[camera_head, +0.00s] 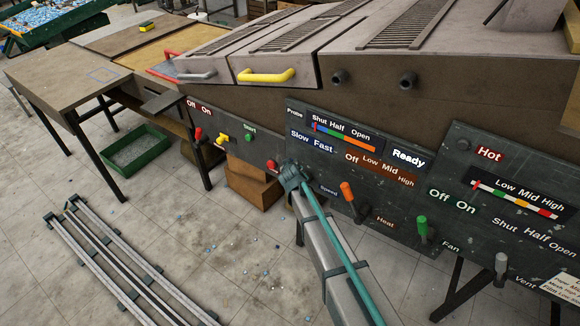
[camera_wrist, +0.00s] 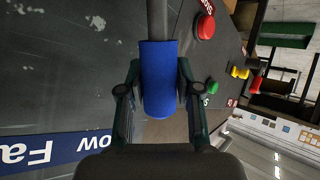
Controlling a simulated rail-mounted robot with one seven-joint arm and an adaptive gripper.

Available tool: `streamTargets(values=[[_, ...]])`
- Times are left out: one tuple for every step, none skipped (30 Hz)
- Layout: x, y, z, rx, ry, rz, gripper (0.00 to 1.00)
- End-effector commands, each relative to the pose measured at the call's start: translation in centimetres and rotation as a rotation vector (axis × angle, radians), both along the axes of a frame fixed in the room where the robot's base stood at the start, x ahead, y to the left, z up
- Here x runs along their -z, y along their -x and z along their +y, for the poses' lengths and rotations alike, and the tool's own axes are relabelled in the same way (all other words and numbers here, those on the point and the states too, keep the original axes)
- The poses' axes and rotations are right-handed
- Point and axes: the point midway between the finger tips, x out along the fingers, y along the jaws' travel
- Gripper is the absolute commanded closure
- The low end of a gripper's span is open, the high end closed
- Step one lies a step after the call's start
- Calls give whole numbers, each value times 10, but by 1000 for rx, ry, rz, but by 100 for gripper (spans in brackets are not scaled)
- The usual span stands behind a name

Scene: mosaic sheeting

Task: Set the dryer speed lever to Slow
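The dryer speed lever has a blue grip (camera_wrist: 160,85) on a grey shaft, seen in the wrist view. My gripper (camera_wrist: 158,95) has a finger on each side of the blue grip, and both look pressed against it. In the head view my gripper (camera_head: 294,177) is at the front of the dark panel, left of the "Speed" label (camera_head: 328,191), and covers the lever. The "Slow Fast" sign (camera_head: 312,141) is above it; part of this sign shows upside down in the wrist view (camera_wrist: 45,150). I cannot tell which setting the lever is at.
The orange heat lever (camera_head: 348,193) is close on the right, with the green fan lever (camera_head: 422,228) farther right. A red button (camera_head: 272,165) is close on the left. Red and yellow levers (camera_head: 221,139) are farther left. Metal rails (camera_head: 115,265) lie on the floor.

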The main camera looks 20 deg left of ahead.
Motion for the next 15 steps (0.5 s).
streamTargets(values=[[0,0,1,-1,0,1,55],[0,0,1,0,-1,1,50],[0,0,1,0,-2,0,43],[0,0,1,0,-2,1,43],[0,0,0,0,-2,1,43],[0,0,0,0,-2,1,43],[0,0,0,1,-3,1,43],[0,0,0,1,-3,1,43],[0,0,0,1,-3,1,43],[0,0,0,1,-3,1,43],[0,0,0,1,-3,1,43],[0,0,0,1,-3,1,43],[-1,1,0,1,-3,1,43],[-1,1,0,1,-4,1,43],[-2,3,-1,1,-4,1,43]])
